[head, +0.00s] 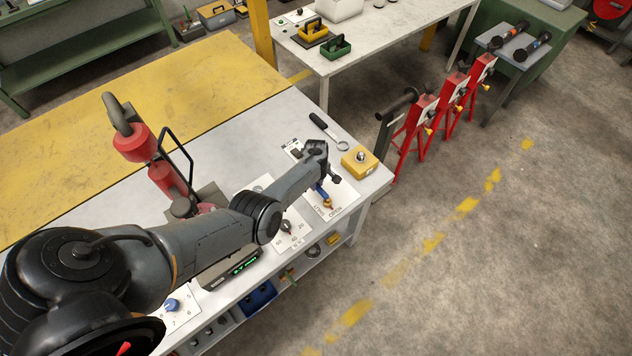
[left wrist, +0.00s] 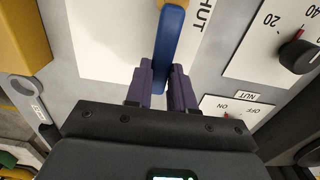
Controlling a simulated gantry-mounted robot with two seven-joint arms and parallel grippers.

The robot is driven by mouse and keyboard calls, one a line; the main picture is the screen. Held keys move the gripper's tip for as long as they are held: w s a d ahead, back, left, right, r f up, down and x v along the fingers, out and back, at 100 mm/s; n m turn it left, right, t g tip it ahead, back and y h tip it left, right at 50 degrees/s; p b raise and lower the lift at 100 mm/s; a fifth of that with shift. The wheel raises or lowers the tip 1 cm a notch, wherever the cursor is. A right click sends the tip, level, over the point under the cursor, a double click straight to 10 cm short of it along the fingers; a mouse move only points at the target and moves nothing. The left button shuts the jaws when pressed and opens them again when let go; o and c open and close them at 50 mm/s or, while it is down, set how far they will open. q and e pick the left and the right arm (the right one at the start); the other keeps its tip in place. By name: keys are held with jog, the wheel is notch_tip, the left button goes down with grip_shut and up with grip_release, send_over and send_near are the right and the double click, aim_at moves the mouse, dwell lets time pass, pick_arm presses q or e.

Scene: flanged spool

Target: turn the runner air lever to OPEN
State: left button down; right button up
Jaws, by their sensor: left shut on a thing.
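The runner air lever shows in the left wrist view as a blue handle (left wrist: 170,45) with an orange-yellow end at the top edge. It lies over a white plate (left wrist: 110,25) on which the letters "HUT" can be read. My left gripper (left wrist: 164,82) is shut on the blue handle, with one dark purple finger on each side. In the head view my left gripper (head: 325,178) is at the lever (head: 326,198), partly covering it. My right gripper is not in view.
A yellow box with a knob (head: 360,161) and a black-handled ring spanner (head: 328,130) lie beyond the gripper. A dial plate (head: 289,236) and a digital display (head: 232,268) are nearer. A red-and-grey device (head: 150,150) stands left of the arm. The bench edge is close on the right.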

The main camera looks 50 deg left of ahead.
pick_arm(q)
jog(key=c, duration=1)
grip_release()
jog(key=shift+o, duration=0.2)
jog(key=shift+r+p, duration=0.3)
jog(key=shift+r, duration=0.25)
notch_tip(320, 180, up, 10)
jog(key=p, duration=0.2)
jog(key=shift+f+p, duration=0.15)
jog(key=shift+p, duration=0.2)
jog(key=shift+s, duration=0.15)
